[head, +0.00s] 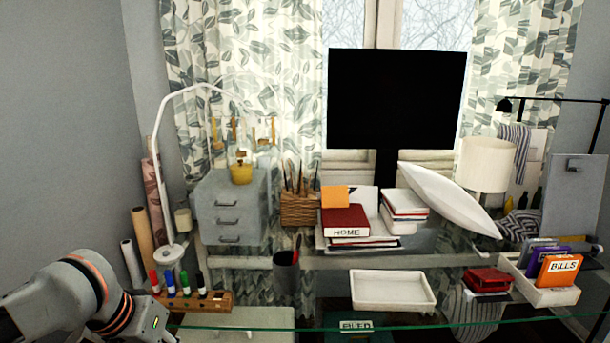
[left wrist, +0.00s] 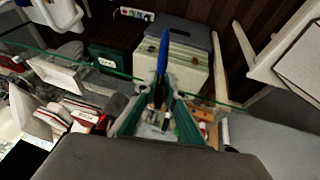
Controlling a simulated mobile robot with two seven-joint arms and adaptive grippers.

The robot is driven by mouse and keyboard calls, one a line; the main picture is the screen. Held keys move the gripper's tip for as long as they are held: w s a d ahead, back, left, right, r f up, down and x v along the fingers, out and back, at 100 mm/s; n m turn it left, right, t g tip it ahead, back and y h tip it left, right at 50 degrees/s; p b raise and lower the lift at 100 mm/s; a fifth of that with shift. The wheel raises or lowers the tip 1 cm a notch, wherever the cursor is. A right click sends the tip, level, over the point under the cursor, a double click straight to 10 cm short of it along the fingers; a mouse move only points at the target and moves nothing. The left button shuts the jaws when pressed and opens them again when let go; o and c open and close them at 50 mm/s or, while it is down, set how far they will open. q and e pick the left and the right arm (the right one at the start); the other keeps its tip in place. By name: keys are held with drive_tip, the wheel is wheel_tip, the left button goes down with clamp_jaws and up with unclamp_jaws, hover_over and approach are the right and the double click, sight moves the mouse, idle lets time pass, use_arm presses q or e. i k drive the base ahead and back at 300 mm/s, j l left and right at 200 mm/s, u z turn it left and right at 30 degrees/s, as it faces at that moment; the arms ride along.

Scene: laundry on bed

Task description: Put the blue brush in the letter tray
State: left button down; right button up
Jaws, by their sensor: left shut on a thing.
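The blue brush (left wrist: 163,55) is held in my left gripper (left wrist: 160,97), whose two fingers are shut around it in the left wrist view. Its blue end sticks out beyond the fingertips. In the head view only my left arm shows at the lower left; its gripper and the brush are out of sight. A shallow white tray (head: 392,303), which looks like the letter tray, lies empty on the glass desk, right of centre. The tray also shows in the left wrist view (left wrist: 56,76), apart from the brush. My right gripper is in neither view.
A wooden rack with several markers (head: 195,300) and a dark pen cup (head: 287,277) stand left of the tray. Red-covered books (head: 345,218) lie behind it. A red item (head: 487,279) and a white bin with BILLS (head: 555,297) are to its right. A lamp (head: 175,253) stands left.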

sight(390, 292)
drive_tip(key=l+z, duration=0.3)
drive_tip(key=z, duration=0.15)
drive_tip(key=i+l+z, duration=0.15)
drive_tip(key=l, duration=0.15)
drive_tip(key=l+z, duration=0.1)
drive_tip(key=l, duration=0.2)
drive_tip(key=i+l+z, duration=0.15)
drive_tip(key=l, duration=0.15)
